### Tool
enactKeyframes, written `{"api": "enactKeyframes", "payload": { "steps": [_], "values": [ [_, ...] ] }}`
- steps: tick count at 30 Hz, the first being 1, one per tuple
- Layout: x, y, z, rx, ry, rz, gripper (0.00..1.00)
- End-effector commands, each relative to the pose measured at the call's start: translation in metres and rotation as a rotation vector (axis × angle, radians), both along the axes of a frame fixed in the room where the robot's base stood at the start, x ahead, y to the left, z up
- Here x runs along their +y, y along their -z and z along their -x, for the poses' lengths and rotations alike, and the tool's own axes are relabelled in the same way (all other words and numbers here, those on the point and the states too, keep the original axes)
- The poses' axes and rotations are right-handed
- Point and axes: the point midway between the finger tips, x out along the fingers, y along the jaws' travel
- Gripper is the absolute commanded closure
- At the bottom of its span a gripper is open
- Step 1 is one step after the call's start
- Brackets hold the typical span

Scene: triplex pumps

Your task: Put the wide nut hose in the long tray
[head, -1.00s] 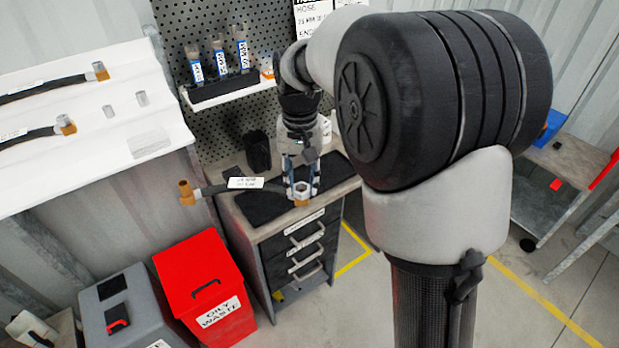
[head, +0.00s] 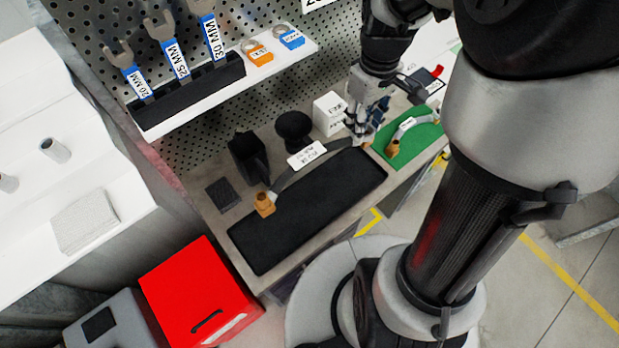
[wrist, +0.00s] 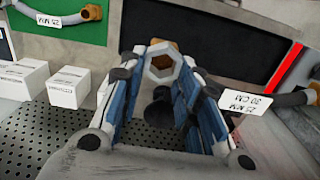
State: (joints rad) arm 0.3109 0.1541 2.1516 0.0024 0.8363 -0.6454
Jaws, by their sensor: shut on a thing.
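The wide nut hose (head: 333,149) is a dark grey hose with a white label and a brass nut at its left end. My gripper (head: 363,137) is shut on its right end. In the wrist view the nut (wrist: 160,68) sits between the blue finger pads of my gripper (wrist: 160,88), and the labelled hose (wrist: 295,99) shows at right. The long tray (head: 262,250) is black and lies on the bench. The hose crosses over the tray's back edge, with its left nut near the tray's left end. I cannot tell whether it touches the tray.
A green mat (head: 425,138) with another labelled hose (head: 408,126) lies right of the tray. A white box (head: 329,113), a black round-topped object (head: 293,128) and a black holder (head: 248,157) stand behind. A wrench shelf (head: 285,58) hangs above.

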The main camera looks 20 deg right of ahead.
Motion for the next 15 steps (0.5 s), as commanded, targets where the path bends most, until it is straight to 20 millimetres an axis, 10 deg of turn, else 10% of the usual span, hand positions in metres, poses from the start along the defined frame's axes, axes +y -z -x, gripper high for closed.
{"api": "enactKeyframes", "payload": {
  "steps": [15],
  "values": [
    [-0.001,0.126,0.004,0.005,-0.016,-0.002,1.00]
  ]
}}
